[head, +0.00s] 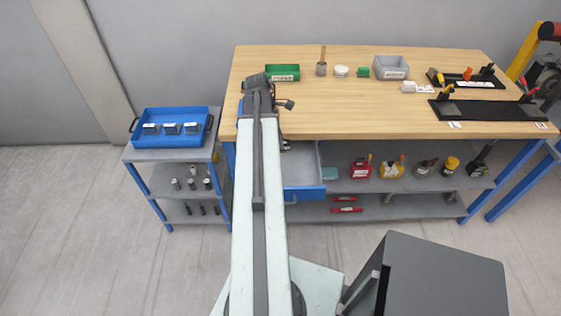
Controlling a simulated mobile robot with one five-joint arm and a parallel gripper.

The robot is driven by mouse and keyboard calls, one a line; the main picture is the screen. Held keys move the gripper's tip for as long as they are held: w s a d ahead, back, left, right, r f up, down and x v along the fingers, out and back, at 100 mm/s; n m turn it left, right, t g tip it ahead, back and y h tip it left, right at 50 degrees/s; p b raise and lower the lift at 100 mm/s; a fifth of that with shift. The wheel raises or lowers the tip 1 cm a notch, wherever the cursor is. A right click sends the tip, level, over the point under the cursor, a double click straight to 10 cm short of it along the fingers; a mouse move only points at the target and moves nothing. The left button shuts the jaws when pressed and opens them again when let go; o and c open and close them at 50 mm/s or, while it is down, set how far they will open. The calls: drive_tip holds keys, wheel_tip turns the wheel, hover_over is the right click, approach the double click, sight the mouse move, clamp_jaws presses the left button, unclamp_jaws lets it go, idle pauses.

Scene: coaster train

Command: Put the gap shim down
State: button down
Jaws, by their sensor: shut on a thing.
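My gripper (283,104) is over the left end of the wooden workbench (340,119), at the far end of my outstretched arm. It is small and dark here, and my arm's wrist partly covers it. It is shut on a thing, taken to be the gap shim. The shim itself cannot be made out, and I cannot tell whether it touches the bench top.
A green bin (283,72), a brush pot (321,69) and a grey bin (391,67) stand along the bench's back. Black fixtures (487,109) are at right. An open drawer (304,190) juts out below. A blue tray (170,141) sits on a left cart. The bench's middle is clear.

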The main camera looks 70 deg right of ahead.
wheel_tip(320, 180, down, 8)
drive_tip(key=b, duration=0.6)
drive_tip(key=shift+f, duration=0.1)
drive_tip(key=shift+r, duration=0.25)
drive_tip(key=shift+f, duration=0.2)
drive_tip(key=c, duration=1.2)
unclamp_jaws()
drive_tip(key=shift+r, duration=0.15)
drive_tip(key=p+v, duration=1.1)
drive_tip(key=v, duration=0.1)
